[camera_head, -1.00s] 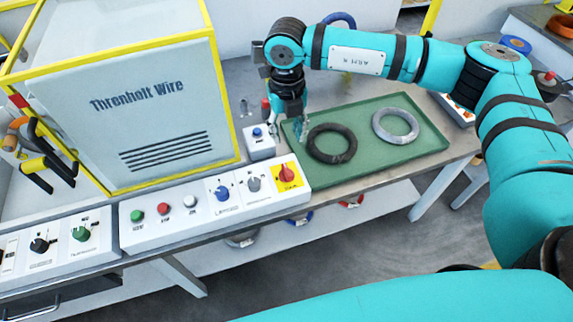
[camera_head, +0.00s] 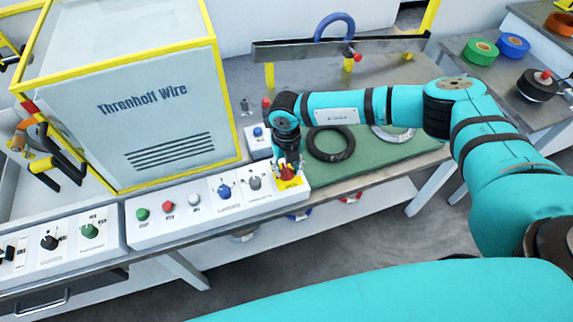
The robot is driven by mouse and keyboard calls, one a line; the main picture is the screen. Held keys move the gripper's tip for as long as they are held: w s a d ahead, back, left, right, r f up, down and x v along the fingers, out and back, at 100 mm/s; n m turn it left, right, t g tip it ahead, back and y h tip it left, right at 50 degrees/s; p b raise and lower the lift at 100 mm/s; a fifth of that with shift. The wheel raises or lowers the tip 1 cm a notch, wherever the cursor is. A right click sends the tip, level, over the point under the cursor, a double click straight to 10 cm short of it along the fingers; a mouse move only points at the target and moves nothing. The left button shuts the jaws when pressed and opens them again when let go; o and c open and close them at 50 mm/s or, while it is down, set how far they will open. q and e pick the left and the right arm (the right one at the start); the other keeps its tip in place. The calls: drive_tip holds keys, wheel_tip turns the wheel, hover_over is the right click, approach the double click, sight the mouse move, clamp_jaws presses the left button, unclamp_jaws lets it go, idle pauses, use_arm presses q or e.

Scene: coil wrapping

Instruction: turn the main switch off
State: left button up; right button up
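The main switch, a red rotary knob (camera_head: 287,174) on a yellow plate, sits at the right end of the long white control panel (camera_head: 150,236). My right gripper (camera_head: 288,167) points down right over it, with its fingertips at the knob and partly hiding it. I cannot tell whether the fingers are closed on the knob or only around it, nor the knob's exact angle. My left gripper is not in view.
A blue knob (camera_head: 224,191) and a grey knob (camera_head: 254,183) sit left of the switch. A small box with a blue button (camera_head: 258,132) stands behind it. The green tray (camera_head: 390,154) with a black coil (camera_head: 331,144) and a grey coil is to the right.

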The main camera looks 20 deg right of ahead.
clamp_jaws()
idle(0.3)
drive_tip(key=shift+f+n+b, duration=0.15)
drive_tip(key=shift+n+b, duration=0.95)
drive_tip(key=shift+b, duration=0.15)
drive_tip(key=n+b, duration=1.2)
drive_tip(key=b, duration=0.1)
drive_tip(key=shift+r+n+b, duration=0.2)
drive_tip(key=shift+n+b, duration=1.3)
drive_tip(key=shift+n, duration=0.4)
